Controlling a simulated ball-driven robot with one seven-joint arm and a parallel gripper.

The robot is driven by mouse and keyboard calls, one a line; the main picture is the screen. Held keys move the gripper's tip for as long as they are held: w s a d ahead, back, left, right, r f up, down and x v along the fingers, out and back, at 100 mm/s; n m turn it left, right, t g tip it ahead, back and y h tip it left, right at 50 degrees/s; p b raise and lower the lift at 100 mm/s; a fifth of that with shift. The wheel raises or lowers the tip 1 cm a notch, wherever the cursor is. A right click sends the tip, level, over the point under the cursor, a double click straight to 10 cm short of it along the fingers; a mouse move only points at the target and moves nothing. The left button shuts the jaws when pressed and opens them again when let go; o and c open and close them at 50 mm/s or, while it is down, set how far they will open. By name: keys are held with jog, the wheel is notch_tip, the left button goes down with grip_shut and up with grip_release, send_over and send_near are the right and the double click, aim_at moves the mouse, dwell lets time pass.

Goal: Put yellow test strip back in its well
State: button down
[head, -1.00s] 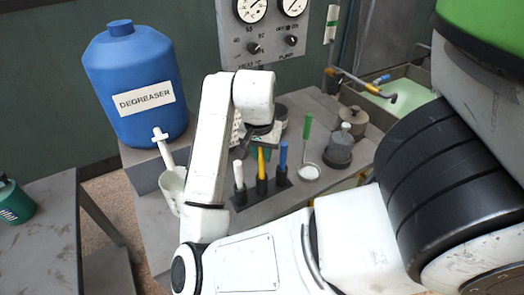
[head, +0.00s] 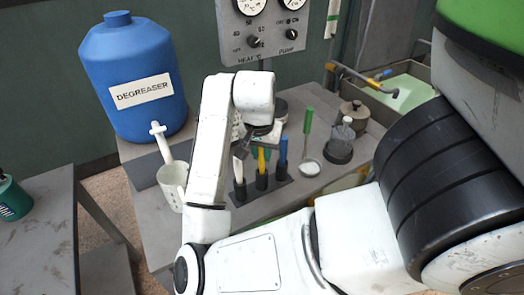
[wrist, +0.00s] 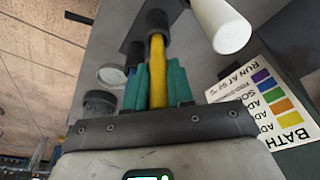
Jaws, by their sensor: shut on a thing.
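The yellow test strip (head: 261,160) stands in the middle well of a dark rack (head: 243,195), between a white strip (head: 239,170) and a blue strip (head: 283,151). In the wrist view the yellow strip (wrist: 157,72) runs between the teal fingers of my gripper (wrist: 158,85), which is shut on it. Its far end meets the dark mouth of the well (wrist: 156,22). How deep it sits is hidden. The white strip (wrist: 220,24) is close at the right there. The blue one is mostly hidden behind a finger. In the head view my gripper (head: 257,142) is just above the rack.
A bath label card (wrist: 262,112) lies near the rack.

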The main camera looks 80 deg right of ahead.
jog(key=shift+f+b, duration=0.5)
jog(key=shift+f, duration=0.25)
jog(key=c, duration=0.9)
grip_release()
jog(key=p+v, duration=0.2)
jog(key=v, duration=0.8)
jog(key=shift+r, duration=0.4)
